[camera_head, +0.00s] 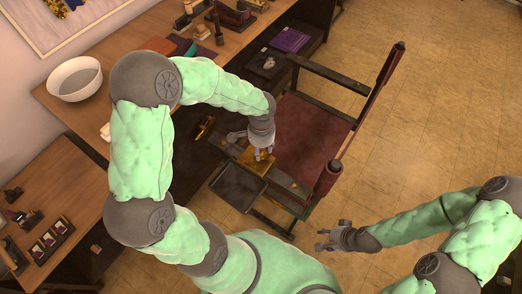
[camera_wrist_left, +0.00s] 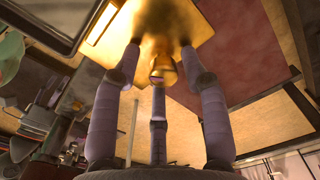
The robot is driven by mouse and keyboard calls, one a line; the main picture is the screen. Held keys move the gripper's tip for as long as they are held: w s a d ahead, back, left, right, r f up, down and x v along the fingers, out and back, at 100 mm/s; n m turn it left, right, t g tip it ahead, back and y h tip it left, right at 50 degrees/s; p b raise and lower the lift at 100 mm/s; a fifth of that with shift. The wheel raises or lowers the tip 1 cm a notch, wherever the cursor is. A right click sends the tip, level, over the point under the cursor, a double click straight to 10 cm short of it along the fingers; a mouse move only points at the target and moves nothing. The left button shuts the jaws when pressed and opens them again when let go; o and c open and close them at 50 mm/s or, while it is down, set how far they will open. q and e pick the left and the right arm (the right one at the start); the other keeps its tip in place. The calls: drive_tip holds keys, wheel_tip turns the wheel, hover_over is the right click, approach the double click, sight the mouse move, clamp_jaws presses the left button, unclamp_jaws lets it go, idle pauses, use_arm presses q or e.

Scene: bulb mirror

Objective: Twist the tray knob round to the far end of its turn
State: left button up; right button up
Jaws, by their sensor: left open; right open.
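The tray (camera_head: 238,187) is a dark shallow rectangle beside the chair's armrest in the head view. Its edge also shows at the top left of the left wrist view (camera_wrist_left: 45,22). A brass plate (camera_wrist_left: 190,22) carries a brass knob (camera_wrist_left: 162,66); the plate also shows in the head view (camera_head: 251,164). My left gripper (camera_head: 262,154) is at the plate, with its fingers open and spread around the knob. In the left wrist view (camera_wrist_left: 160,75) I cannot tell whether they touch it. My right gripper (camera_head: 328,238) is open and empty over the floor at the lower right.
A chair with a dark red seat (camera_head: 310,135) stands right beside my left gripper. A wooden desk (camera_head: 135,40) runs along the wall with a white bowl (camera_head: 75,78) and several small items. The tiled floor (camera_head: 440,120) at the right is clear.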

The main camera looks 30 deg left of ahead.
use_arm(q)
drive_tip(key=shift+n, duration=0.4)
drive_tip(key=shift+n+b, duration=0.55)
drive_tip(key=shift+n, duration=0.15)
clamp_jaws()
drive_tip(key=shift+m+p, duration=0.55)
drive_tip(key=shift+m, duration=0.25)
drive_tip(key=shift+m, duration=0.5)
drive_tip(key=shift+s+f+m+p, duration=0.1)
drive_tip(key=shift+m+p, duration=0.5)
